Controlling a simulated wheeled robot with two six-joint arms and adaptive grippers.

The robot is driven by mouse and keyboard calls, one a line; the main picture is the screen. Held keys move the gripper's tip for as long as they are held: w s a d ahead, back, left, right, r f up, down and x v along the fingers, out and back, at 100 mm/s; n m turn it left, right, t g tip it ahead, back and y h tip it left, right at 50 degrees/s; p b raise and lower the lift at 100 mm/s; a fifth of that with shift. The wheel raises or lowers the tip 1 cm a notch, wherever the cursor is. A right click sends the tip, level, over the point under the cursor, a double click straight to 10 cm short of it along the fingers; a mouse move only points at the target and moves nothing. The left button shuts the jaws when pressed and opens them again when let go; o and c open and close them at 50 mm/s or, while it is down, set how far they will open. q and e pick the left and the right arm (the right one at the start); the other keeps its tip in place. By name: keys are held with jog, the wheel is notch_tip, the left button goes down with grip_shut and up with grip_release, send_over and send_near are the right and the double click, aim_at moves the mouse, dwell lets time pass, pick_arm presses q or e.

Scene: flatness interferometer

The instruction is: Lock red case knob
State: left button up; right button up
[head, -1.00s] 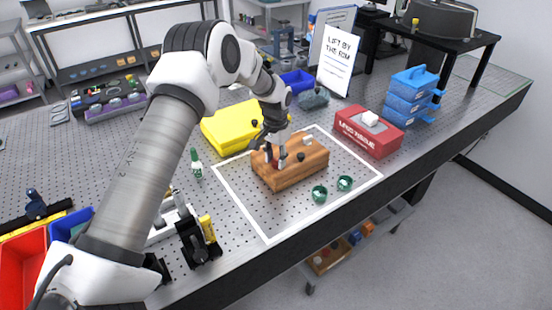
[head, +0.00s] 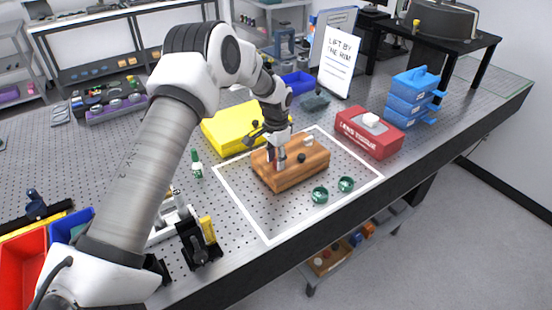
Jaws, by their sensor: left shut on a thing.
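The wooden case (head: 300,169) sits inside the white outlined square on the perforated bench. Small knobs stand on its top: a dark knob (head: 301,157) and a whitish knob (head: 308,141). My left gripper (head: 279,165) points down at the left part of the case top. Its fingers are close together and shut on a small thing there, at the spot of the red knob. The fingers hide most of that knob, so its turn angle cannot be read. My right gripper is not in view.
Two green ring-like pieces (head: 320,195) lie in front of the case. A yellow case (head: 232,127) lies behind it at left, and a red tissue box (head: 368,133) stands at right. Blue stacked trays (head: 411,97) and a sign (head: 338,60) stand farther back.

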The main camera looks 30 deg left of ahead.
pick_arm(q)
jog(key=o, duration=1.2)
jog(key=shift+c, duration=0.2)
jog(key=shift+r, duration=0.1)
notch_tip(320, 180, up, 12)
